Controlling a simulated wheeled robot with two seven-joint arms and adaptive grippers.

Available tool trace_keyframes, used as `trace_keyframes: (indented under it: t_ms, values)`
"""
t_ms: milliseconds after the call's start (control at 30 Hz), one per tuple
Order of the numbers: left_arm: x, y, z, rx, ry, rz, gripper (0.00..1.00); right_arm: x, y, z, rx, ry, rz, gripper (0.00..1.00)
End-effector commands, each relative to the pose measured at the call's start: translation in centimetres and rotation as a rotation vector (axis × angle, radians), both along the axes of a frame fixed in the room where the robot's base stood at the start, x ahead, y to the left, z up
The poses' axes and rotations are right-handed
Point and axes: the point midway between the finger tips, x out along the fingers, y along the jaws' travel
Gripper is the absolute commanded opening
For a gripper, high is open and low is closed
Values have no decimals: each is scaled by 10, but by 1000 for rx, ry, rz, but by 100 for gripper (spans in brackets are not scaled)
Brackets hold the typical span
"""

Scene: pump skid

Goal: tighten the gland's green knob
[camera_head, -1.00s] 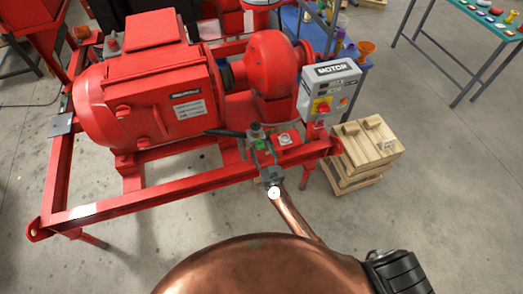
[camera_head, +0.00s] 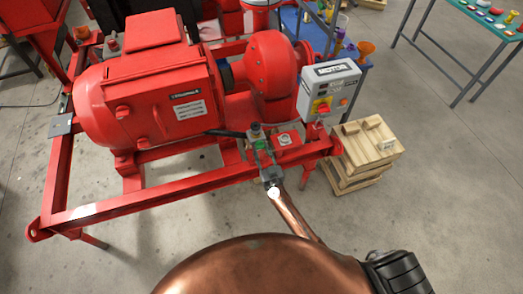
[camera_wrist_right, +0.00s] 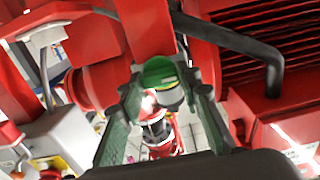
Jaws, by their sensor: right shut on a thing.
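The gland's green knob (camera_wrist_right: 158,70) shows in the right wrist view between the two fingers of my right gripper (camera_wrist_right: 165,92), which is shut on it. A yellow band and a dark part show beside the green cap. In the head view the knob (camera_head: 260,144) is a small green spot, partly covered by the fingers of my right gripper (camera_head: 262,152), at the front rail of the red skid. My left gripper is not in view.
The red motor (camera_head: 145,95) and round red pump housing (camera_head: 271,65) stand behind the gripper. A grey MOTOR switch box (camera_head: 328,88) is to the right. Wooden crates (camera_head: 362,150) stand on the floor.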

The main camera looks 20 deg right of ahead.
Motion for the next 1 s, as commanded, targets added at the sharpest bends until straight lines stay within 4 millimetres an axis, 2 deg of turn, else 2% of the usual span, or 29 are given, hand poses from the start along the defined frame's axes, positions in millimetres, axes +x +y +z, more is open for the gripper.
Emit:
trace_keyframes:
  t_ms: [367,1000]
  values:
    - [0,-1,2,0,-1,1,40,0,0,0,156,6,1,7]
    - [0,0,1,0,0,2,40,0,0,-1,751,26,1,7]
